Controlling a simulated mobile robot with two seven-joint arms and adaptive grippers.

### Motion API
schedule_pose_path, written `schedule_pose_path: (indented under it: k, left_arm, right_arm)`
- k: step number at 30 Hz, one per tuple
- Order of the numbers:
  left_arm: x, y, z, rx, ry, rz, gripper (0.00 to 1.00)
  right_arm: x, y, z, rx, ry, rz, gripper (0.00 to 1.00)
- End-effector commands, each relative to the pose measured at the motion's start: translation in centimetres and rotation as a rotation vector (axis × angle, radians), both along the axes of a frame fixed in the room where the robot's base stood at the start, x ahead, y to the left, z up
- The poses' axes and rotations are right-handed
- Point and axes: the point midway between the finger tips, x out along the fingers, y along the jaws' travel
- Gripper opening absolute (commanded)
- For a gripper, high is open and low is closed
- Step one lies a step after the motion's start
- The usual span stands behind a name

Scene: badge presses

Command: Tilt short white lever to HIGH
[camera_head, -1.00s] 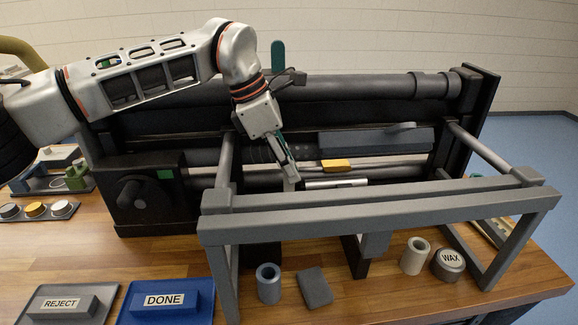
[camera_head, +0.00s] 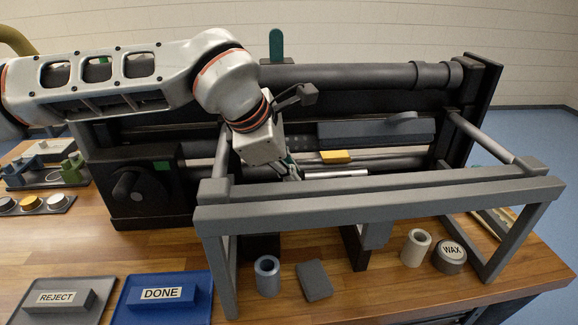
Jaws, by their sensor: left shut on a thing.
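The press is a long dark machine with a grey front frame. My left gripper (camera_head: 291,171) reaches down behind the frame's front rail. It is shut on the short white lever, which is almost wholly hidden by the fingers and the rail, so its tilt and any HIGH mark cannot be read. A pale silver bar (camera_head: 336,174) lies just right of the fingertips, and a yellow block (camera_head: 335,157) sits above that bar. My right gripper is not in view.
The grey front rail (camera_head: 380,196) stands close before the gripper. A green upright handle (camera_head: 276,46) rises behind. A dark crank (camera_head: 128,186) is at left. REJECT (camera_head: 100,302) and DONE (camera_head: 205,300) trays, a blue-grey cylinder (camera_head: 267,278) and a WAX tin (camera_head: 450,258) lie in front.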

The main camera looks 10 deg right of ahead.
Motion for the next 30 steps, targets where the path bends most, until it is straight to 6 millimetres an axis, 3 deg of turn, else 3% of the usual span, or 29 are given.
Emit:
schedule_pose_path:
  k: [2, 17, 18, 20, 30]
  left_arm:
    - [-0.5, 0.1, -0.8, 0.003, -0.041, -0.003, 0.0]
    - [-1.0, 0.0, -0.6, -0.001, -0.11, 0.0, 0.0]
    - [-1.0, 0.0, -0.6, -0.001, -0.11, 0.0, 0.14]
    - [-1.0, 0.0, -0.6, -0.001, -0.11, 0.0, 0.26]
    - [-1.1, 0.0, -0.4, -0.002, -0.111, -0.001, 0.26]
  right_arm:
    - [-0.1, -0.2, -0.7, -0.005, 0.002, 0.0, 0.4]
    - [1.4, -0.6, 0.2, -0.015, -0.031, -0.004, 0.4]
    - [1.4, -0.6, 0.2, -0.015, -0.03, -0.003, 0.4]
    - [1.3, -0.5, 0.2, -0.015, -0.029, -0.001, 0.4]
    - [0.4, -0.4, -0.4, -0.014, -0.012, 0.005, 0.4]
